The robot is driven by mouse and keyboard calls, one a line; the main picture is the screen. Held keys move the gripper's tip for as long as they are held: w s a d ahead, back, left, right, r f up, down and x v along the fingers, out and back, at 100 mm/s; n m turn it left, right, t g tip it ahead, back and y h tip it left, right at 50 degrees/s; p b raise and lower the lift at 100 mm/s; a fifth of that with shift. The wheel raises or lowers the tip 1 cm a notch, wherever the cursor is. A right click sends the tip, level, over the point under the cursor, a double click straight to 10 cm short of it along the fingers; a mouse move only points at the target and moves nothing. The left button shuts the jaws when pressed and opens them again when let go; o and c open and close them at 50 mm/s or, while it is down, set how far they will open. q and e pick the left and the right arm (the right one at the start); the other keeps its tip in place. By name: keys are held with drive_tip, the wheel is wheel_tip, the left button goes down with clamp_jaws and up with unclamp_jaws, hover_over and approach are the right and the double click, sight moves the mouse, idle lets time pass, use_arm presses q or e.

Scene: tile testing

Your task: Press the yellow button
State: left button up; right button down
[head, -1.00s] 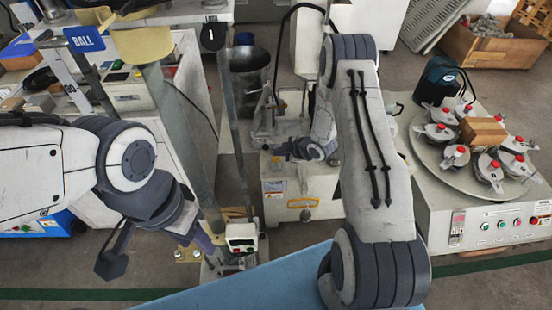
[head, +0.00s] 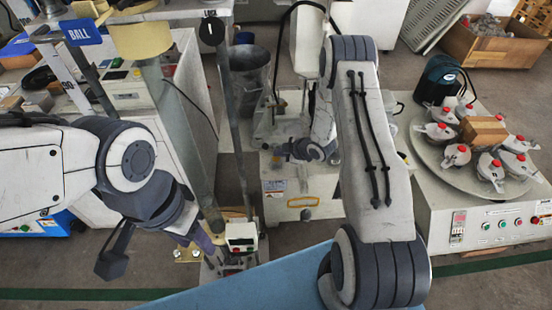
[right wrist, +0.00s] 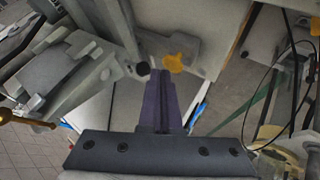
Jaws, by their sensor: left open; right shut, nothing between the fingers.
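My right gripper (right wrist: 162,105) shows in the right wrist view as purple fingers, shut with nothing between them. Just above the fingertips, a yellow lobed knob (right wrist: 174,62) sits on a pale grey surface; I cannot tell whether it is the yellow button or whether the fingers touch it. In the head view, my right arm reaches toward a white machine (head: 315,190), and its fingertips are hard to make out. My left gripper (head: 203,243) is open beside a small white control box (head: 240,235), its purple fingers partly hidden. No yellow button is clear in the head view.
A turntable (head: 425,155) with red-topped cups stands at right above a panel of green and red buttons (head: 501,224). Tall posts with BALL (head: 82,32) and LOCK (head: 210,32) tags rise at left. Loose cables (right wrist: 292,50) hang at right in the right wrist view.

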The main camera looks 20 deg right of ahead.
sight(279, 159)
drive_tip(key=shift+f+b, duration=0.45)
drive_tip(key=shift+f, duration=0.1)
idle(0.8)
drive_tip(key=shift+r, duration=0.1)
drive_tip(key=shift+r+p, duration=0.8)
drive_tip(key=shift+r, duration=0.25)
wheel_tip(279, 159, up, 5)
drive_tip(key=p, duration=0.4)
drive_tip(key=shift+f, duration=0.2)
drive_tip(key=shift+r, duration=0.1)
